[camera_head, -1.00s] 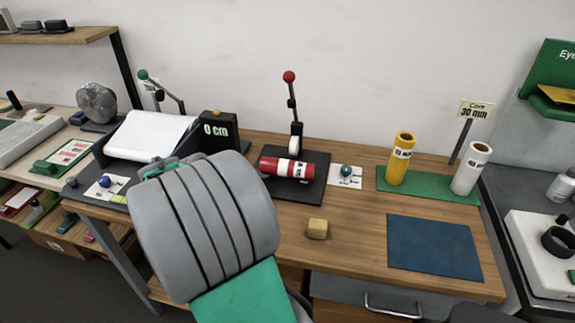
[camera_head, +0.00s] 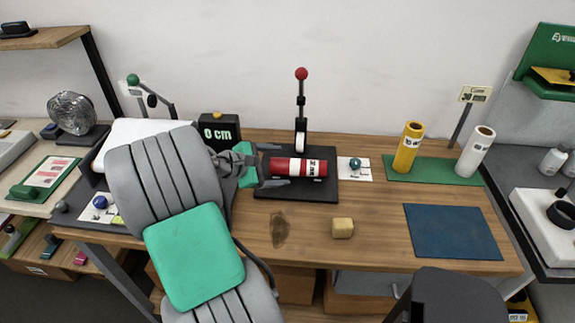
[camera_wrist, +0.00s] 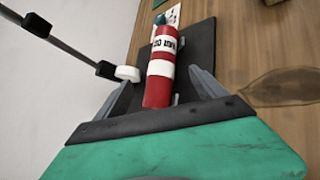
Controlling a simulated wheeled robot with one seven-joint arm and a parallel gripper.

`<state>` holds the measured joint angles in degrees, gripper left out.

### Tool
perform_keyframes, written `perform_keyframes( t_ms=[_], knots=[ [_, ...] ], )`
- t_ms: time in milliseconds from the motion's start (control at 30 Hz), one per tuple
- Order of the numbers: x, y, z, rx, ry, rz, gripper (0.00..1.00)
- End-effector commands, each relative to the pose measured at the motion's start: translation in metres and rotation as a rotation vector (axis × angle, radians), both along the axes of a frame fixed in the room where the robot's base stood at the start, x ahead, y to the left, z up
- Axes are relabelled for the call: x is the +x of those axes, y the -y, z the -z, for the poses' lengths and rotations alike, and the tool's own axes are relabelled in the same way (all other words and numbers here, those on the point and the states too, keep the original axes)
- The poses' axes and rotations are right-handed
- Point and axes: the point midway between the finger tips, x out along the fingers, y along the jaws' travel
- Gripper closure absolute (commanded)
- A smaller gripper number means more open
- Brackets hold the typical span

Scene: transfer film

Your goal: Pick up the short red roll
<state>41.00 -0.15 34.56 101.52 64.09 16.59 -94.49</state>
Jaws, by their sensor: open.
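The short red roll (camera_head: 299,167) has a white label band with dark print and lies on its side on a black base plate (camera_head: 296,190) on the wooden workbench. My gripper (camera_head: 278,169) reaches in from the left, at the roll's left end, with its fingers apart. In the wrist view the roll (camera_wrist: 159,85) lies ahead, between the two open fingers (camera_wrist: 165,88), its near end close to the palm. I cannot tell whether a finger touches it.
A black lever with a red knob (camera_head: 301,74) stands behind the roll. A yellow roll (camera_head: 408,148) and a white roll (camera_head: 474,152) stand upright on a green mat at right. A tan block (camera_head: 342,228) and blue mat (camera_head: 452,232) lie nearer the front.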

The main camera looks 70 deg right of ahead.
Motion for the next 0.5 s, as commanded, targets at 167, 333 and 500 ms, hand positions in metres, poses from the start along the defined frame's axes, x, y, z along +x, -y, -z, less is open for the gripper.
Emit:
perform_keyframes(
  t_ms=[167, 333, 500],
  knots=[
    [-0.014, 0.017, 0.012, 0.002, -0.002, 0.003, 0.19],
    [-0.031, 0.036, 0.026, 0.003, -0.001, 0.003, 0.19],
    [-0.04, 0.05, 0.037, 0.001, 0.001, 0.001, 0.19]
  ],
)
